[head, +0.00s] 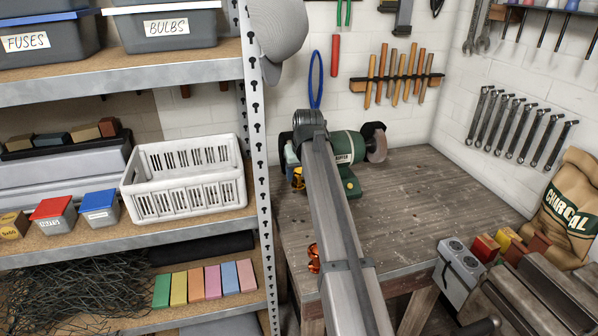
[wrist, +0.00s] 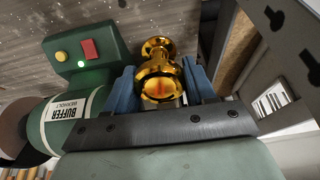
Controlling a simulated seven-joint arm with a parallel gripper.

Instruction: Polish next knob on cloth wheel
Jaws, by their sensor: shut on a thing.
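A shiny gold knob (wrist: 160,76) is held between the blue fingers of my gripper (wrist: 161,88) in the wrist view. In the head view the knob (head: 298,180) shows as a small gold patch left of my arm, near the buffer's left end; my arm hides much of that area. The green buffer (head: 346,147) stands on the bench. Its pale round wheel (head: 376,146) is at the right end, and part of a wheel (wrist: 14,135) shows at the left edge of the wrist view. I see no contact between knob and wheel. A copper-orange knob (head: 314,257) is on the bench's left edge.
A shelf with a perforated metal post (head: 257,150) stands close left of the bench. The wooden bench (head: 435,190) is clear right of my arm. A grey box with coloured blocks (head: 461,268) and a charcoal bag (head: 568,205) are at the right.

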